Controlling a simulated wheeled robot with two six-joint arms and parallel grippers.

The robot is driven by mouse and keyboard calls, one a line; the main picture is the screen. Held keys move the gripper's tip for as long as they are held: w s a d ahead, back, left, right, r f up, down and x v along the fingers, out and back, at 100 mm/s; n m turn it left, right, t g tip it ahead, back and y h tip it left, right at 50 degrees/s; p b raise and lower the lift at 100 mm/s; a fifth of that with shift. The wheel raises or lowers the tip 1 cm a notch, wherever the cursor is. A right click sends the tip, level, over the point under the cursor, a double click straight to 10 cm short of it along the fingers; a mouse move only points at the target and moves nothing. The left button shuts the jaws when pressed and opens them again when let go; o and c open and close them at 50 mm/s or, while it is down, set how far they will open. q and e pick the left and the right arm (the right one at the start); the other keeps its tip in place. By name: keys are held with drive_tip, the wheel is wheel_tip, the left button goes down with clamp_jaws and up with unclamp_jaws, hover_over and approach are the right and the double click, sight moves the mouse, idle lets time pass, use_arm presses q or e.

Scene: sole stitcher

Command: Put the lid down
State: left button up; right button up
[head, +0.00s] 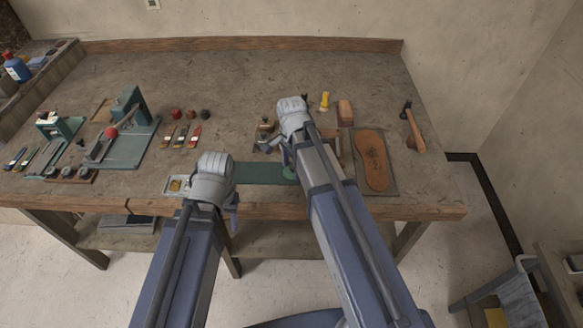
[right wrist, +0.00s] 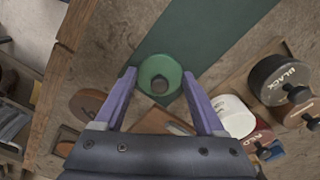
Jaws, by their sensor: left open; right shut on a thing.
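The lid (right wrist: 151,67), a round green disc with a dark knob, shows in the right wrist view between the fingers of my right gripper (right wrist: 159,84), which is shut on it. It is over or on the end of a dark green mat (right wrist: 205,35); whether it touches the mat I cannot tell. In the head view the lid (head: 289,173) is partly hidden by my right arm at the mat's right end (head: 262,173). My left gripper (head: 232,214) is open at the bench's front edge, its fingers mostly hidden, left of the mat.
A sole (head: 374,160) on a board and a hammer (head: 413,130) lie to the right. A green press (head: 130,108) stands left. The back of the bench is clear.

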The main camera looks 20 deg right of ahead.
sight(291, 167)
drive_tip(key=shift+f, duration=0.25)
drive_tip(key=o, duration=1.3)
drive_tip(key=shift+r, duration=0.1)
drive_tip(key=shift+r, duration=0.1)
wheel_tip(291, 167, up, 12)
drive_tip(key=p, duration=1.2)
drive_tip(key=s+a+n, duration=0.3)
drive_tip(key=s+n, duration=0.1)
drive_tip(key=n, duration=0.2)
drive_tip(key=s+a+n, duration=0.3)
drive_tip(key=s+n, duration=0.2)
drive_tip(key=n, duration=0.1)
drive_tip(key=s+a+n+h, duration=0.1)
drive_tip(key=s+a+n, duration=0.3)
drive_tip(key=s+n, duration=0.1)
drive_tip(key=shift+s+r+n, duration=0.1)
drive_tip(key=shift+r+n, duration=0.05)
drive_tip(key=shift+n, duration=0.45)
